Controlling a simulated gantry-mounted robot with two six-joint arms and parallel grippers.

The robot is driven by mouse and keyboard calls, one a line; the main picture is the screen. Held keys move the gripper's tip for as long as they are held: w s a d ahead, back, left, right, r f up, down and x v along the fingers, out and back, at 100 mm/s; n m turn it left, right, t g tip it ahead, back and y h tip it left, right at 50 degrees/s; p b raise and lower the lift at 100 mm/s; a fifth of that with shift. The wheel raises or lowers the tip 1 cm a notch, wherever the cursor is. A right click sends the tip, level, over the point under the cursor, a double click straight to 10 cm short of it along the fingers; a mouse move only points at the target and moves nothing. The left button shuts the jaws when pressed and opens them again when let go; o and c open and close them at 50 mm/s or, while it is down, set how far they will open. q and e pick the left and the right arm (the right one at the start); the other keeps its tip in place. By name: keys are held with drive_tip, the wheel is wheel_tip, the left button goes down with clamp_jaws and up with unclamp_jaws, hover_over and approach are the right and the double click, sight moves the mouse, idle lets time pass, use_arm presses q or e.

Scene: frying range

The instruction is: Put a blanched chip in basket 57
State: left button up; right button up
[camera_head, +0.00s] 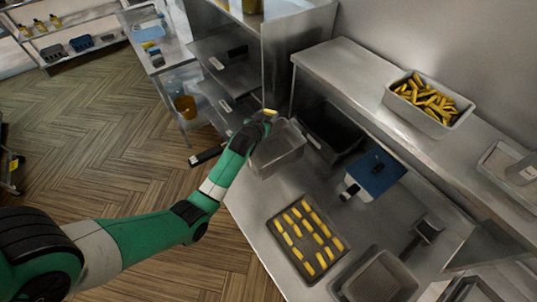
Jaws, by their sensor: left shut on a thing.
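My left gripper (264,118) reaches in on a green arm from the left. It is shut on a yellow chip (271,112), which shows small at its tip. It is held by the near rim of the fryer, above and beside a grey basket (280,152). A black handle (207,155) sticks out to the left behind my arm; I cannot tell whether it belongs to this basket. No number 57 can be read. More chips lie in rows on a dark tray (336,262) on the steel counter. My right gripper is not in view.
A dark open well (330,130) lies right of the basket. A blue-topped item (375,172) and a dark-handled tool (424,232) lie on the counter. An empty container (380,280) is at the front.

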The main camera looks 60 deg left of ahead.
use_arm(q)
drive_tip(key=shift+f+b, duration=0.3)
drive_tip(key=shift+f, duration=0.5)
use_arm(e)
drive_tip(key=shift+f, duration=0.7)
use_arm(q)
drive_tip(key=o, duration=1.4)
drive_tip(key=shift+r, duration=0.1)
drive_tip(key=p+v, duration=0.1)
drive_tip(key=v, duration=1)
drive_tip(key=shift+s+d+p, duration=0.15)
drive_tip(key=shift+s+p, duration=0.15)
drive_tip(key=shift+p, duration=0.1)
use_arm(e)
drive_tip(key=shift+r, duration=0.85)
